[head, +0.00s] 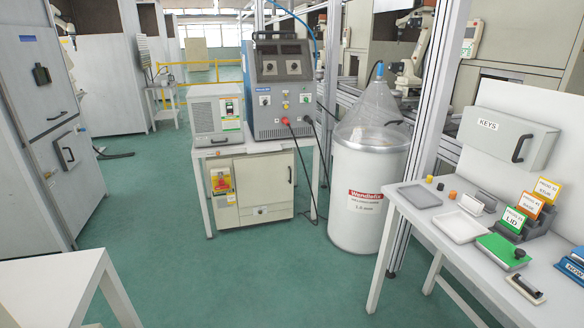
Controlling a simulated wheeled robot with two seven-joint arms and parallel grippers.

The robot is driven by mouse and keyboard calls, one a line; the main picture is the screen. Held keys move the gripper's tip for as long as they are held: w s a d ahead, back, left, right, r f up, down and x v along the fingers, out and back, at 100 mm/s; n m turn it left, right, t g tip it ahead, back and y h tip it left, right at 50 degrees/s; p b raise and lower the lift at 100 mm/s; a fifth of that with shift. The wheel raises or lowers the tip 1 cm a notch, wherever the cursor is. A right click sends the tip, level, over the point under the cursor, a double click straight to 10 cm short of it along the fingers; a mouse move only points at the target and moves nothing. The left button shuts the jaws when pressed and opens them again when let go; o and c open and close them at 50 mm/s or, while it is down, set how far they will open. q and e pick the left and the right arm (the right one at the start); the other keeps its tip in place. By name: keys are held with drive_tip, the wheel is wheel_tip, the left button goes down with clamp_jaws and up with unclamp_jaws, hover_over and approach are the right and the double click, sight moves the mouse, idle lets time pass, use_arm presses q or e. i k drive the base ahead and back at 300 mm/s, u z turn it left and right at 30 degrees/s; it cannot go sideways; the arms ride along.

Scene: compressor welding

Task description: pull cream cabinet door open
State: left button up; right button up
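The cream cabinet (226,213) stands on the floor under a white table in the middle of the head view. Its cream door (262,182) faces me and looks shut. A small dark handle (290,174) sits near the door's right edge. A red and yellow switch (221,181) is on the panel left of the door. A pale strip with a dark round knob (260,211) is below the door. Neither of my grippers shows in this view.
A grey welding power unit (280,95) and a smaller box (205,115) stand on the table above the cabinet, with cables hanging at its right. A white drum (362,200) stands to the right. Green floor (240,285) in front is clear. White tables flank both sides.

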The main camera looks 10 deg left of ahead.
sight(268, 180)
drive_tip(key=i, duration=2.1)
drive_tip(key=u, duration=0.75)
drive_tip(key=i, duration=1.25)
drive_tip(key=z, duration=1.85)
